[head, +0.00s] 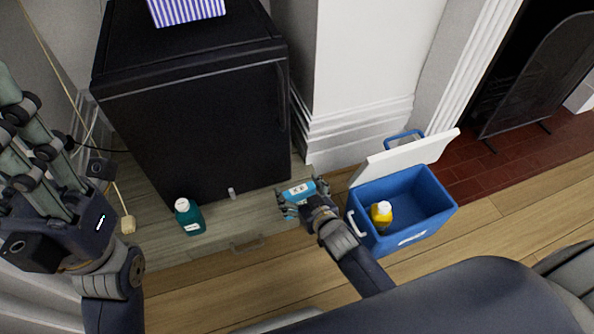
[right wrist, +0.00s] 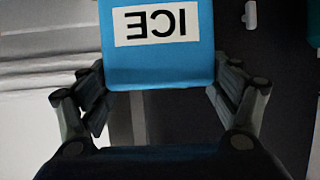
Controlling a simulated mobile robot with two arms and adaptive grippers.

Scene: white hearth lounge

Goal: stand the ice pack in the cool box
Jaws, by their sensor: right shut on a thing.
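The ice pack (head: 299,189) is blue with a white label and is held by my right gripper (head: 302,195), left of the cool box. In the right wrist view the ice pack (right wrist: 157,65) sits between the two fingers, its ICE label upside down. The cool box (head: 438,226) is blue, its white lid (head: 405,158) raised at the back. A yellow bottle (head: 381,218) with a white cap stands inside at the left; the right part of the box looks empty. My left gripper (head: 20,115) is at the far left, partly cut off, with nothing seen in it.
A teal bottle (head: 189,221) with a white cap stands on the low wooden surface (head: 150,245) in front of a black fridge (head: 205,130). A white chimney wall (head: 360,70) rises behind the cool box. A dark fire screen (head: 535,75) stands on red tiles at the right.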

